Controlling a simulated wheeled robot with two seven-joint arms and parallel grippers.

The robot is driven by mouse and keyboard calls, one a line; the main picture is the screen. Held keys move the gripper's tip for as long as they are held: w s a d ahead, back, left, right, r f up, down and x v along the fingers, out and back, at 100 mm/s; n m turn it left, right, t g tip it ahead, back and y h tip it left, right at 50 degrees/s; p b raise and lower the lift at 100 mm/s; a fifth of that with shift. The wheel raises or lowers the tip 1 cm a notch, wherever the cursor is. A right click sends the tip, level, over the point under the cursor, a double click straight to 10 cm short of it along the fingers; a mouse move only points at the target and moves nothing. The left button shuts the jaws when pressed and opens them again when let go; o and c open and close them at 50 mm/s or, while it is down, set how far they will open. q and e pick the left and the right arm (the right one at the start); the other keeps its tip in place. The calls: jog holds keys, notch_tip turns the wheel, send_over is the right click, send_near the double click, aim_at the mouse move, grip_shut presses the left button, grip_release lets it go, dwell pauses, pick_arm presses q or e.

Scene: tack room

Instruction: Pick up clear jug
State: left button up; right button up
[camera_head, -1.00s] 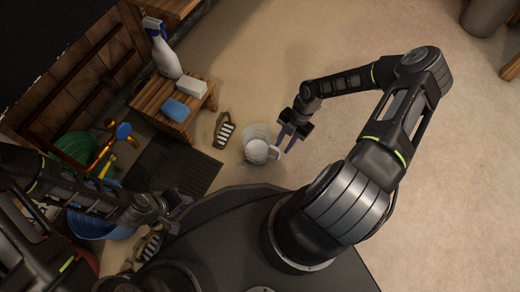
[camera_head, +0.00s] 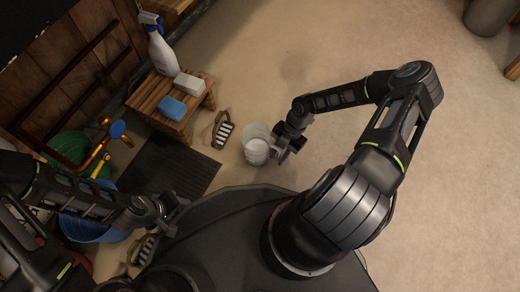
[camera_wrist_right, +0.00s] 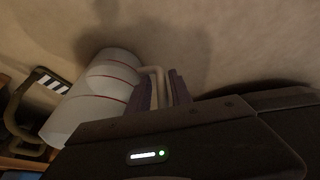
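The clear jug (camera_head: 256,147) stands on the floor in the head view, pale and whitish, with its handle toward the right. In the right wrist view the jug (camera_wrist_right: 100,95) shows thin red bands and its handle (camera_wrist_right: 157,84). My right gripper (camera_head: 282,156) is at the handle side of the jug. In the right wrist view the right gripper's fingers (camera_wrist_right: 163,93) are apart, one on each side of the handle. My left gripper (camera_head: 174,208) is at the lower left, away from the jug; its finger opening is unclear.
A dark mat (camera_head: 172,170) and a blue tub (camera_head: 88,228) are at left. The floor to the right is open.

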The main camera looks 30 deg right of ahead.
jog(key=shift+c, duration=0.3)
grip_shut()
dwell(0.3)
dwell(1.2)
